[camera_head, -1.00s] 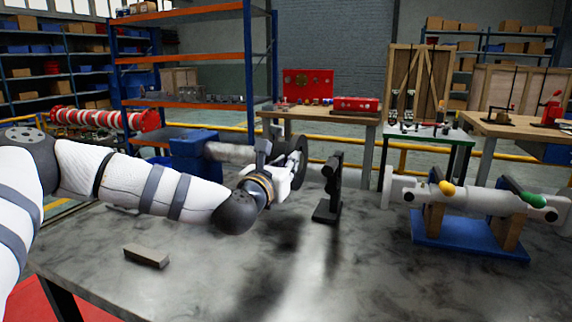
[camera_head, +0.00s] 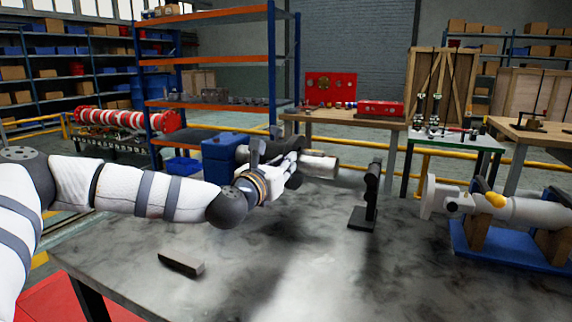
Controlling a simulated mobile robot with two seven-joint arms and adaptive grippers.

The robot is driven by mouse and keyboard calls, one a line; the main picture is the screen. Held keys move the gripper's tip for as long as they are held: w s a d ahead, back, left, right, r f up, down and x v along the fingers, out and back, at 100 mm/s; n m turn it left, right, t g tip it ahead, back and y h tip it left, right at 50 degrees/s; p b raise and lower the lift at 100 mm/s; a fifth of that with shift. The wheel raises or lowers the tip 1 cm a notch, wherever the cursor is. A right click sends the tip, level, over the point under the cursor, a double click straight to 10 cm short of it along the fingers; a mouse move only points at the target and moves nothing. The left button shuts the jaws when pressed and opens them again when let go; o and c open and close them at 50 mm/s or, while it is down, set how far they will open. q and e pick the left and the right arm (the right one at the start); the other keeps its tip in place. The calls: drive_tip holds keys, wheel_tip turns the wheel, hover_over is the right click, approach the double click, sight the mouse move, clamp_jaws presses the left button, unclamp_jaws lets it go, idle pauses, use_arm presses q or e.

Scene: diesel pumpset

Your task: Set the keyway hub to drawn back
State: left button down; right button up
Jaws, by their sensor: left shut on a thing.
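My left gripper (camera_head: 283,160) is at the shaft between the blue machine block (camera_head: 222,155) and the black upright stand (camera_head: 371,190). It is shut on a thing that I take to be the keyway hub. Gripper and wrist hide most of that thing, so its exact seat on the shaft cannot be told. A grey cylinder end (camera_head: 320,164) shows to the right of the gripper, short of the stand. A gap shows between the gripper and the stand. My right gripper is not in view.
The grey table (camera_head: 250,275) bears a dark bar (camera_head: 181,263) at the front left. At the right a pale pipe assembly (camera_head: 520,210) with a yellow part rests on a blue base (camera_head: 505,248). The middle of the tabletop is bare.

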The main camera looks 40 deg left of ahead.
use_arm(q)
drive_tip(key=c, duration=1.6)
unclamp_jaws()
drive_tip(key=shift+o, duration=0.2)
drive_tip(key=v, duration=1.2)
drive_tip(key=shift+f, duration=0.15)
